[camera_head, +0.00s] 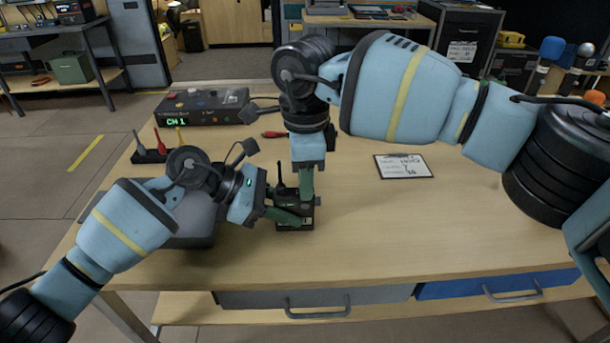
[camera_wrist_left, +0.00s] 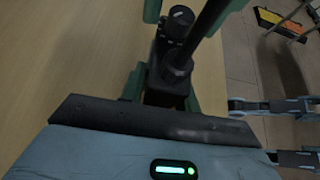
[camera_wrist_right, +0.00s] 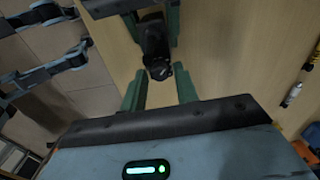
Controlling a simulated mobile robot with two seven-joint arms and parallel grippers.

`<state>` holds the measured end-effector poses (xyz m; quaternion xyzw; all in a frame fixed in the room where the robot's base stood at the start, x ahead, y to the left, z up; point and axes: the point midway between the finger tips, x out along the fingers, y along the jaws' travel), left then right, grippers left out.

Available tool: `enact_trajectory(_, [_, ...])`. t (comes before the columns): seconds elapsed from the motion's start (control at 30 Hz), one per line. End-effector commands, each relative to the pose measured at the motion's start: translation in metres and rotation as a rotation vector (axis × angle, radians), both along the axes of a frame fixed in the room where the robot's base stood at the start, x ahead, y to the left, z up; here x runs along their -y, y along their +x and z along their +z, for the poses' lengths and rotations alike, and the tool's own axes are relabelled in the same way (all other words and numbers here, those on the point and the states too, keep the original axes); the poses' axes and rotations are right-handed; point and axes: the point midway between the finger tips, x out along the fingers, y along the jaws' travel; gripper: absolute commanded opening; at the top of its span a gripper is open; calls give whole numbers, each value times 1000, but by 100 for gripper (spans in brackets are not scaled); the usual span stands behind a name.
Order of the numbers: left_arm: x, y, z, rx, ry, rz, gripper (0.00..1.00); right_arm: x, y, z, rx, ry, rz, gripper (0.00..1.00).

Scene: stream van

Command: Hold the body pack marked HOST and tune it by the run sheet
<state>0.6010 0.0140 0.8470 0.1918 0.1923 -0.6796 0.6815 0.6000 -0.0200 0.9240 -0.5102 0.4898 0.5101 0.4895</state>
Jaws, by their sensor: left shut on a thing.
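The black body pack (camera_head: 296,225) is near the front middle of the table, with its dark antenna up. My left gripper (camera_head: 288,214) is shut on it from the left. In the left wrist view the pack (camera_wrist_left: 160,62) sits between the green fingers, with a small knob on top. My right gripper (camera_head: 305,188) points down from above, close to the pack's top. In the right wrist view its fingers stand apart around the pack's knob end (camera_wrist_right: 158,70); contact cannot be told. A white card (camera_head: 404,166) with handwriting lies to the right, mostly unreadable. No HOST marking is readable on the pack.
A dark receiver box (camera_head: 203,107) showing CH 1 stands at the back left. A black rack (camera_head: 155,154) with coloured upright pieces is in front of it. A grey case (camera_head: 192,230) lies behind my left arm. A red plug (camera_head: 272,134) lies behind. The table's right front is clear.

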Motion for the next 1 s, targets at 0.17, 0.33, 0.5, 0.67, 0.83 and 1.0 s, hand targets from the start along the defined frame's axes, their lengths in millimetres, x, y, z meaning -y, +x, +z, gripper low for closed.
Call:
enact_trajectory(0.17, [0, 0, 0, 0, 0, 0, 2, 0, 0, 0, 0, 1, 206, 30])
enact_trajectory(0.33, [0, 0, 0, 0, 0, 0, 2, -1, 0, 0, 0, 1, 373, 30])
enact_trajectory(0.5, [0, 0, 0, 0, 0, 0, 2, -1, 0, 0, -1, 1, 480, 30])
enact_trajectory(0.67, [0, 0, 0, 0, 0, 0, 2, 0, 0, 0, -1, 0, 517, 30])
enact_trajectory(0.83, [0, 0, 0, 0, 0, 0, 2, 0, 0, 0, -1, 0, 520, 30])
enact_trajectory(1.0, [0, 0, 0, 0, 0, 0, 2, -1, 0, 0, 0, 0, 519, 17])
